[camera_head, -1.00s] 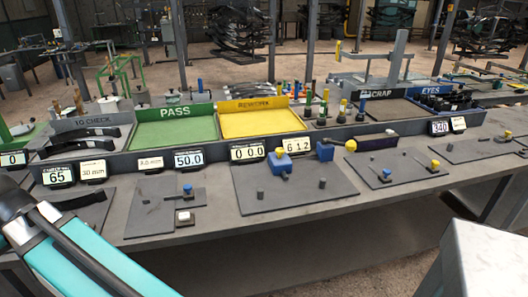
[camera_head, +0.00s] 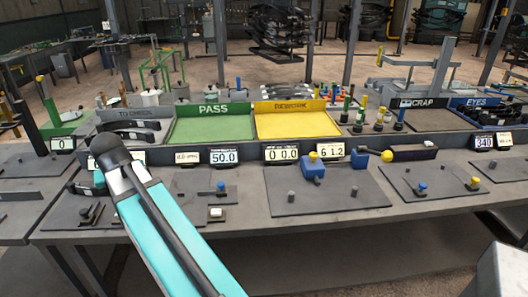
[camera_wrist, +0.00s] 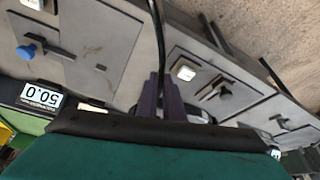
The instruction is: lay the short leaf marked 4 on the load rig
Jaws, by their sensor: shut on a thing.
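My gripper (camera_wrist: 164,98) shows its purple fingers in the wrist view, shut on a thin dark leaf (camera_wrist: 157,40) seen nearly edge-on. The leaf stretches up and out of the picture; no mark on it can be read. In the head view my arm hides most of the gripper and the leaf.
The green PASS tray (camera_head: 207,128) and yellow REWORK tray (camera_head: 295,123) look empty. Upright pegs (camera_head: 380,117) stand right of them. A smaller plate (camera_head: 430,183) with blue and yellow knobs lies at the right.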

